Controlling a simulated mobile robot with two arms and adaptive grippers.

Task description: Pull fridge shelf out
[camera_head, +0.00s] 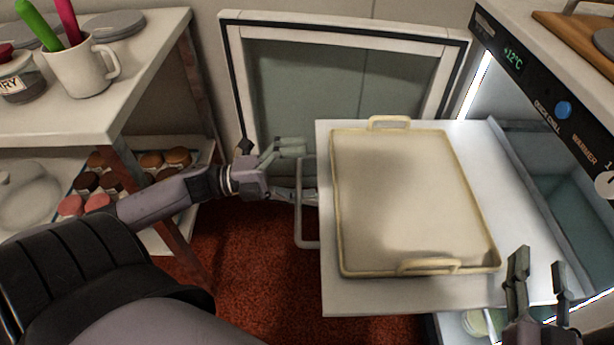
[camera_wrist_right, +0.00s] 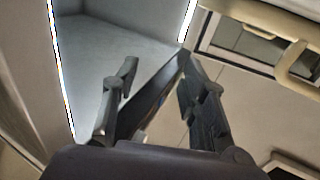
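The white fridge shelf (camera_head: 400,298) extends out of the fridge on the right, over the floor. A cream tray (camera_head: 405,195) with a handle at each end lies on it. The shelf's grey U-shaped handle (camera_head: 299,225) sticks out from its left edge. My left gripper (camera_head: 292,172) is at the upper part of this handle, its fingers apart; part of the handle is hidden there and I cannot tell whether they touch it. My right gripper (camera_head: 538,278) is open and empty near the shelf's lower right corner. Its parted fingers also show in the right wrist view (camera_wrist_right: 160,95).
The fridge door (camera_head: 345,75) stands open behind the shelf. The fridge's control panel (camera_head: 545,95) is at upper right. A side table (camera_head: 135,75) with a mug (camera_head: 80,68) stands left, with several round pastries on its lower level. Red carpet (camera_head: 245,265) is clear below.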

